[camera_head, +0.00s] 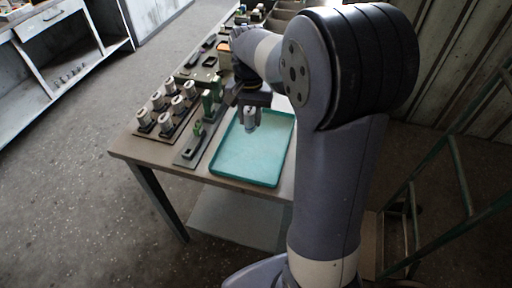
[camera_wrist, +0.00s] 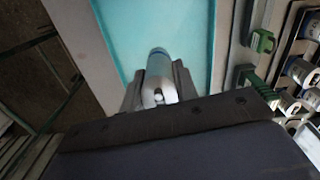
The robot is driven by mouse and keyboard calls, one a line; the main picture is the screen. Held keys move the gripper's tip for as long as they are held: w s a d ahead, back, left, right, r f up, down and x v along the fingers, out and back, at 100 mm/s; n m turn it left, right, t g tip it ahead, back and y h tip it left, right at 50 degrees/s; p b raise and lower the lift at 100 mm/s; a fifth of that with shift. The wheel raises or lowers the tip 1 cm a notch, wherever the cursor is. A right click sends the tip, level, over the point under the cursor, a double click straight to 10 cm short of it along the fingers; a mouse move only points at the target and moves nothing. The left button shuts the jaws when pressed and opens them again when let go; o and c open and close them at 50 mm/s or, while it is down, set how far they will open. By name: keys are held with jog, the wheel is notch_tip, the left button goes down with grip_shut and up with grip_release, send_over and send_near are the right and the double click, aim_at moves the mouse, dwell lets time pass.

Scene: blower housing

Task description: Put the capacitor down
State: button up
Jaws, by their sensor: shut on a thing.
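The capacitor is a small pale grey cylinder. In the head view the capacitor (camera_head: 250,124) hangs below my gripper (camera_head: 251,108), over the upper part of a teal tray (camera_head: 240,172). In the wrist view the capacitor (camera_wrist: 159,66) sits between the two dark fingers of my gripper (camera_wrist: 158,86), which are shut on it. The teal tray (camera_wrist: 190,30) lies behind it and looks empty. I cannot tell whether the capacitor touches the tray floor.
Left of the tray, a rack (camera_head: 165,120) holds several upright cylinders. A narrow strip with green parts (camera_head: 196,135) lies between rack and tray. More small parts fill the table's far end. The tray's near half is clear. A green metal frame (camera_head: 460,170) stands at right.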

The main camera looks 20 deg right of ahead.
notch_tip(320, 180, down, 2)
jog(key=shift+f+b, duration=0.15)
jog(key=shift+b, duration=0.2)
notch_tip(320, 180, down, 9)
jog(key=shift+f+p, duration=0.1)
jog(key=shift+p, duration=0.2)
jog(key=shift+f, duration=0.1)
jog(key=o, duration=0.8)
jog(key=shift+o, duration=0.2)
notch_tip(320, 180, up, 12)
jog(key=shift+r, duration=0.15)
